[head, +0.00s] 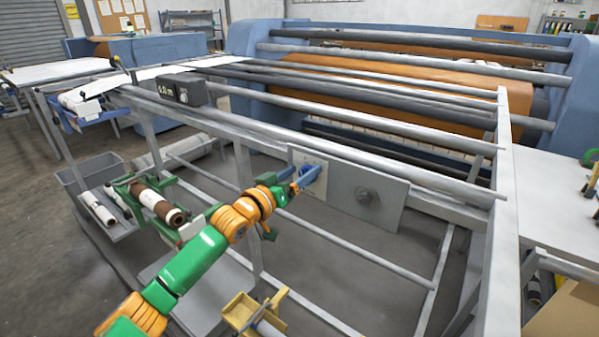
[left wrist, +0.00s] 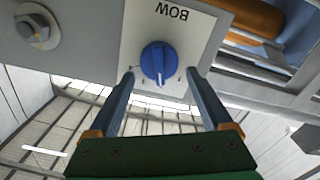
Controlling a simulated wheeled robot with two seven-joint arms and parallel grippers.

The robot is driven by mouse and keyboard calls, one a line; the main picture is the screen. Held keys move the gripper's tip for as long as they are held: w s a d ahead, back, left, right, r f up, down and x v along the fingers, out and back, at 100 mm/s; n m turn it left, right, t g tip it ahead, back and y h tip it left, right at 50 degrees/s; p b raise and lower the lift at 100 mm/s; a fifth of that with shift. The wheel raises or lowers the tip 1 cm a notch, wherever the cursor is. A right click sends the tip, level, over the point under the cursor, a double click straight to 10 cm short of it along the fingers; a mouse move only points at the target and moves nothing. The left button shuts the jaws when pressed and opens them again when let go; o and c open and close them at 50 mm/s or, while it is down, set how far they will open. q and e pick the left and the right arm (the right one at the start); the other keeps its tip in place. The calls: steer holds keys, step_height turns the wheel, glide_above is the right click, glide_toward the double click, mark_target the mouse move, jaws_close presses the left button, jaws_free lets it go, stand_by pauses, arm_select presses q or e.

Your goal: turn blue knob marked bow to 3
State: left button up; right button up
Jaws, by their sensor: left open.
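The blue knob (left wrist: 160,63) sits on a pale plate (left wrist: 205,25) marked BOW, which appears upside down in the left wrist view. The knob has a pale pointer line toward the bottom of that picture; the small dial marks around it are too small to read. My left gripper (left wrist: 160,85) is open, with one finger on each side of the knob and visible gaps. In the head view my left gripper (head: 300,180) is at the plate on the frame's front rail and hides most of the knob. My right gripper is not in view.
Long rollers (head: 385,130) run above. A black display box (head: 182,90) stands on the rail. Paper rolls (head: 155,200) lie lower left.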

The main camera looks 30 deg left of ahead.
arm_select(q)
jaws_close()
steer(key=m, duration=0.2)
steer(key=m+p, duration=0.1)
steer(key=shift+d+r+m, duration=0.1)
steer(key=shift+d+m, duration=0.15)
steer(key=shift+m, duration=0.05)
steer(key=shift+s+d+m+p, duration=0.15)
steer(key=shift+m+p, duration=0.1)
steer(key=shift+m, duration=0.8)
steer(key=shift+w+d+m+p, duration=0.15)
steer(key=shift+m+p, duration=0.1)
steer(key=shift+m, duration=0.8)
steer(key=shift+s, duration=0.1)
jaws_free()
